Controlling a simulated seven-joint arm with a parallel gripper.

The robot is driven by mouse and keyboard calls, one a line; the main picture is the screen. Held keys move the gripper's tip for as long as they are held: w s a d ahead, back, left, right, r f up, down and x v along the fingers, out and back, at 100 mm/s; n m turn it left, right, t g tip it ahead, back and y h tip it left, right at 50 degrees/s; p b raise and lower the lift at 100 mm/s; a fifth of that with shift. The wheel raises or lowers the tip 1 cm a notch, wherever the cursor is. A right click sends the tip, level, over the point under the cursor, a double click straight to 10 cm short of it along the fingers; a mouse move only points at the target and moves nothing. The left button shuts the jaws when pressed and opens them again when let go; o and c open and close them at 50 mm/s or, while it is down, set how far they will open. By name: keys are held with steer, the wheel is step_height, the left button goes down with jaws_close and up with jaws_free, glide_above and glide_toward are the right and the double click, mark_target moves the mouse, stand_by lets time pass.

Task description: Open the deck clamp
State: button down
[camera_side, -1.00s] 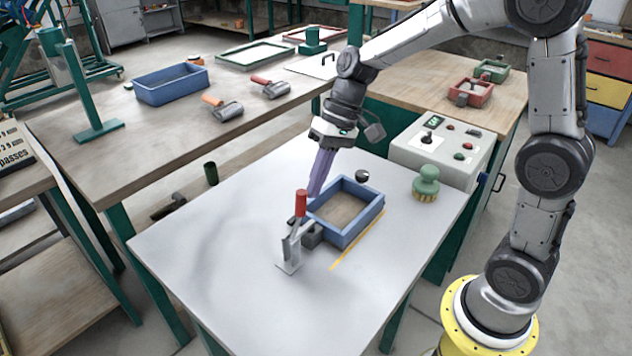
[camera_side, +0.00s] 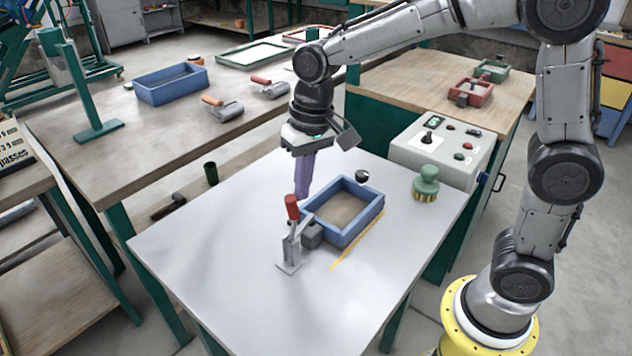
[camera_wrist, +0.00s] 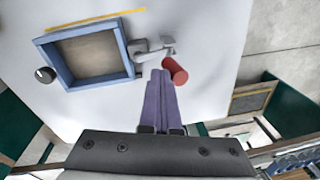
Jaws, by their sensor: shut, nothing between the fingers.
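The deck clamp (camera_side: 291,245) is a grey metal toggle clamp with a red handle (camera_side: 292,207), standing at the left corner of a blue frame (camera_side: 345,236). Its handle rises and leans a little to the left. A dark grey block (camera_side: 313,236) sits between clamp and frame; whether the clamp arm presses on anything is unclear. My gripper (camera_side: 302,195) points down with its purple fingers together, just right of and behind the handle. In the wrist view the closed fingertips (camera_wrist: 160,74) are right beside the red handle (camera_wrist: 175,72); I cannot tell whether they touch.
A green-knobbed brush (camera_side: 426,184) and a control box (camera_side: 440,150) stand at the right of the white table (camera_side: 215,265). A small dark knob (camera_side: 362,176) is behind the frame. The table's left and front are clear.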

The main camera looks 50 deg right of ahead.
steer(key=a+f+h, duration=0.1)
steer(key=a+h, duration=0.6)
steer(key=a, duration=0.2)
steer(key=shift+a, duration=0.15)
steer(key=shift+a+f, duration=0.15)
steer(key=shift+f, duration=0.05)
stand_by(0.3)
step_height(320, 180, up, 12)
steer(key=s+a, duration=0.1)
steer(key=a, duration=0.1)
steer(key=shift+s+a+f, duration=0.2)
steer(key=shift+s+a, duration=0.1)
steer(key=shift+a, duration=0.1)
